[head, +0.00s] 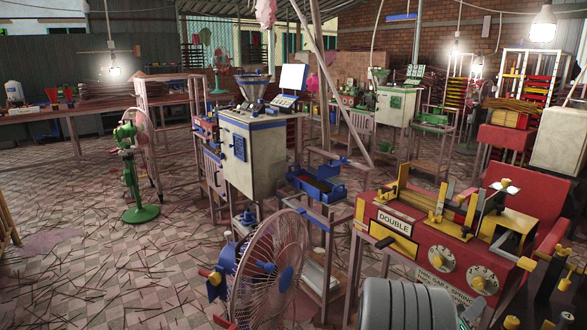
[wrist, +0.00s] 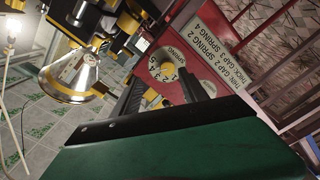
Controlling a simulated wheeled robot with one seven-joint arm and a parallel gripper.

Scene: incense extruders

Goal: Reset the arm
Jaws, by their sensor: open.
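My gripper (wrist: 163,90) shows in the wrist view with its two dark fingers apart and nothing seen between them. Beyond the fingers is a white numbered dial (wrist: 166,68) marked SPRING on a red machine panel. Touching between fingers and dial cannot be made out. The red machine (head: 430,262) stands at the right of the head view, with a DOUBLE label, two dials and yellow and black fittings on top. I cannot make out my gripper in the head view.
A fan (head: 270,268) stands left of the red machine, near a blue tray (head: 318,186) on a stand. A white cabinet machine (head: 252,155) stands behind. The tiled floor at left is mostly open, strewn with sticks.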

